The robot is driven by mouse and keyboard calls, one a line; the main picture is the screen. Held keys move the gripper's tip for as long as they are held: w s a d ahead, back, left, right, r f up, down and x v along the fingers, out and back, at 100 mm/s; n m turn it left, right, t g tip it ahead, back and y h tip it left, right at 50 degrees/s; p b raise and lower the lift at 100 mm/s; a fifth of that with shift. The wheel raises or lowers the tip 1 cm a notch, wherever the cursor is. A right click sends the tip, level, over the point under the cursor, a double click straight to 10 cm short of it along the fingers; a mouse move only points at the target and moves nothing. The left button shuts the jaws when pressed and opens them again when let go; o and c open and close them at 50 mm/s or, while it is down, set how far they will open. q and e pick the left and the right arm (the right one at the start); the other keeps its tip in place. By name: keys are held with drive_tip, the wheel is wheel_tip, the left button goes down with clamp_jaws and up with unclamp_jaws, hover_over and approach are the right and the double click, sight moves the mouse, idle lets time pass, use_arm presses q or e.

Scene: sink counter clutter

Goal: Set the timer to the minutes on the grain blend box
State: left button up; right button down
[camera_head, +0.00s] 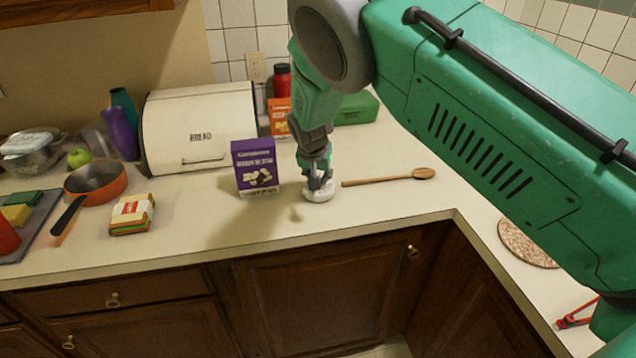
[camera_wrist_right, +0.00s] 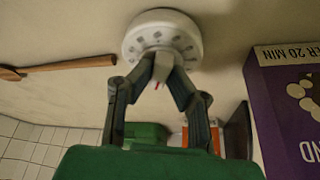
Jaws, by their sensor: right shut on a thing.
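The white round timer (camera_head: 319,195) lies on the counter in front of and right of the purple grain blend box (camera_head: 251,163). In the right wrist view the timer (camera_wrist_right: 150,24) shows a face ringed with dark marks, too small to read. My right gripper (camera_head: 319,180) reaches down onto it. In the wrist view its fingers (camera_wrist_right: 160,78) are shut on the timer's grey knob (camera_wrist_right: 163,66). A small red mark shows beside the knob; the dial setting cannot be read. The box (camera_wrist_right: 285,85) shows "20 MIN" in part of its white band. My left gripper is out of view.
A wooden spoon (camera_head: 390,178) lies right of the timer. A bread box (camera_head: 200,125), an orange box (camera_head: 279,117), a red bottle (camera_head: 282,80) and a green box (camera_head: 358,108) stand behind. A sandwich (camera_head: 132,215) and a pan (camera_head: 97,180) are at left. Counter in front is clear.

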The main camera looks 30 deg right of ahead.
drive_tip(key=m+b, duration=0.1)
drive_tip(key=m, duration=0.1)
drive_tip(key=m+g+b, duration=0.1)
drive_tip(key=shift+a+f+m+h+b, duration=0.2)
drive_tip(key=shift+f+m+h+b, duration=0.15)
drive_tip(key=shift+m+h, duration=0.05)
drive_tip(key=m+g+b, duration=0.1)
drive_tip(key=m+b, duration=0.1)
drive_tip(key=m, duration=0.1)
drive_tip(key=shift+w+m+h, duration=0.15)
drive_tip(key=shift+m+h, duration=0.15)
drive_tip(key=m+g+b, duration=0.1)
drive_tip(key=m+b, duration=0.1)
drive_tip(key=m, duration=0.1)
drive_tip(key=shift+w+m+g, duration=0.1)
drive_tip(key=shift+m+g, duration=0.2)
drive_tip(key=shift+g, duration=0.1)
drive_tip(key=shift+r+m+g+b, duration=0.2)
drive_tip(key=shift+m+g+b, duration=0.4)
drive_tip(key=shift+m, duration=0.8)
drive_tip(key=shift+w, duration=0.1)
drive_tip(key=c, duration=1.5)
unclamp_jaws()
drive_tip(key=shift+c, duration=0.2)
drive_tip(key=shift+r, duration=0.1)
